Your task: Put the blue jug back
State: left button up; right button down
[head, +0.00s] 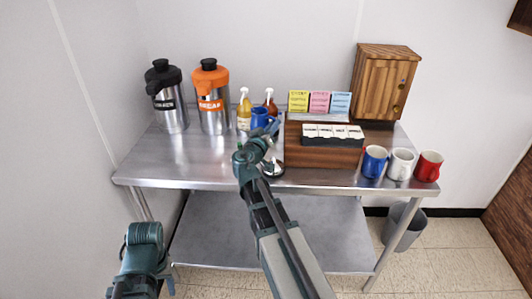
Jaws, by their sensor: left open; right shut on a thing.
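The blue jug (260,117) is near the middle of the steel table, in front of the yellow and red-brown pump bottles. My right gripper (266,138) is at the jug's near side, shut on it, and hides its lower part. I cannot tell whether the jug touches the table. My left arm shows at the lower left, in front of the table, but its gripper fingers are not visible.
Two pump flasks, black-topped (171,112) and orange-topped (214,112), stand at the back left. A brown board (310,156) bears a packet box (332,141). Blue (374,162), white (400,165) and red (428,167) mugs stand right, near a wooden cabinet (378,85). The table's left front is clear.

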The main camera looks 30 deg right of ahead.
jog(key=shift+f+b, duration=1.95)
jog(key=shift+f, duration=0.35)
jog(key=shift+f, duration=0.1)
notch_tip(320, 180, down, 4)
jog(key=b, duration=0.4)
jog(key=shift+f+b, duration=0.15)
jog(key=shift+b, duration=0.15)
jog(key=shift+f, duration=0.15)
jog(key=c, duration=0.9)
grip_release()
jog(key=v, duration=1.4)
jog(key=shift+w, duration=0.15)
